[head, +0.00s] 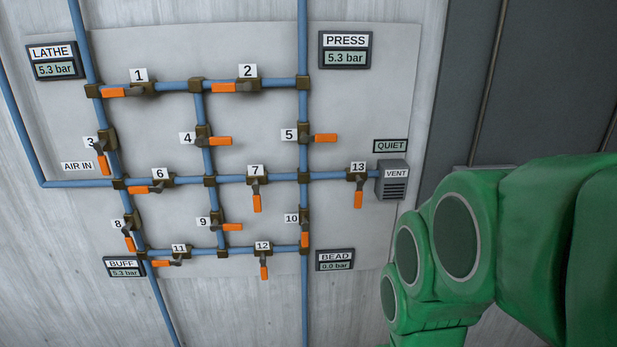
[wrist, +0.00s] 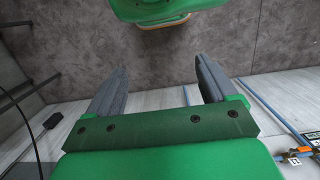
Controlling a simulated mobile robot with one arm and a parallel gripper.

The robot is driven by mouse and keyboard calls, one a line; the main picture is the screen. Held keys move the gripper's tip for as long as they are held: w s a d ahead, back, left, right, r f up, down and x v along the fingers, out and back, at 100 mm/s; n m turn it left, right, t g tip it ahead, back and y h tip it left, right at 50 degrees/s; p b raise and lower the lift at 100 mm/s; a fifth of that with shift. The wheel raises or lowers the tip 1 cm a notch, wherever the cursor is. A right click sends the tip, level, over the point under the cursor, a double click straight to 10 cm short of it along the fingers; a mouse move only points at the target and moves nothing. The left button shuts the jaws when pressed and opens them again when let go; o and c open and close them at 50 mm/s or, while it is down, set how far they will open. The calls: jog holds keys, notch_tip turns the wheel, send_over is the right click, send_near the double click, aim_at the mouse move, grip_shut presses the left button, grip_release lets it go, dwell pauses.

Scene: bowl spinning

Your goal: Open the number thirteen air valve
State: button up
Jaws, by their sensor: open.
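The number thirteen valve (head: 357,176) sits at the right end of the middle horizontal blue pipe, just left of the vent box (head: 392,182). Its orange handle (head: 358,200) points straight down, across the pipe. A white tag reading 13 (head: 358,167) is above it. My gripper (wrist: 161,66) shows in the wrist view with its two grey fingers apart and nothing between them. In the head view the gripper is hidden; my green arm is at the lower right, apart from the valve.
A pale wall panel (head: 370,110) carries several numbered valves with orange handles. Valve 7 (head: 256,183) is left on the same pipe. Displays include QUIET (head: 390,146), PRESS (head: 345,58) at 5.3 bar and BEAD (head: 335,266) at 0.0 bar. Blue pipes (wrist: 275,105) appear at the wrist view's right.

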dwell(0.3)
jog(key=shift+c, duration=1)
jog(key=w, duration=0.2)
jog(key=shift+w+d+f+t, duration=0.15)
jog(key=shift+w+f+t, duration=0.05)
jog(key=shift+w+t, duration=0.15)
jog(key=c, duration=0.5)
jog(key=t, duration=1.5)
send_near(359, 199)
jog(key=x, duration=0.4)
jog(key=shift+w+r, duration=0.1)
jog(key=shift+w, duration=0.25)
jog(key=shift+g, duration=0.25)
jog(key=shift+x, duration=3.9)
grip_shut()
